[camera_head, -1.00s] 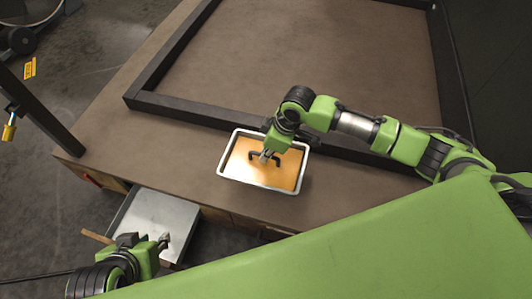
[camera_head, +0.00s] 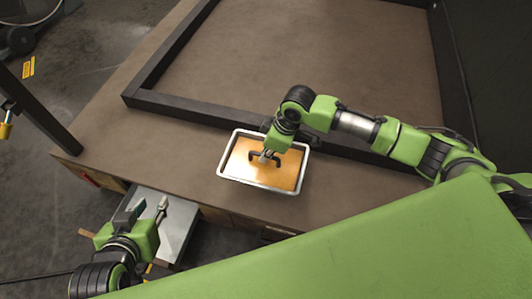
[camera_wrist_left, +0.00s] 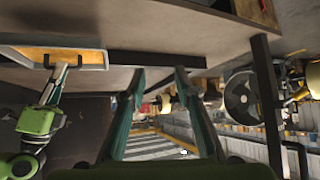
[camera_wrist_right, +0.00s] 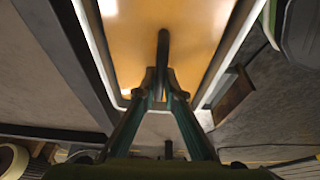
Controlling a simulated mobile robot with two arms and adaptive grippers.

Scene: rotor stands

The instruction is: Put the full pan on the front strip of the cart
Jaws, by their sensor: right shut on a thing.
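The full pan (camera_head: 262,178) is a white-rimmed rectangular tray of orange content with a dark handle bar across its middle. It is at the front strip (camera_head: 195,158) of the brown top, between the dark raised frame and the front edge; I cannot tell whether it rests there or hangs just above. My right gripper (camera_head: 268,155) is shut on the pan's handle (camera_wrist_right: 163,50). The pan also shows in the left wrist view (camera_wrist_left: 88,58). My left gripper (camera_head: 152,207) is open and empty, left of the pan, over a grey metal surface.
A dark raised frame (camera_head: 190,115) borders the large brown area behind the pan. An open drawer-like grey metal surface (camera_head: 180,232) sticks out at the lower left. A dark post (camera_head: 45,120) stands at the left. The strip left of the pan is clear.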

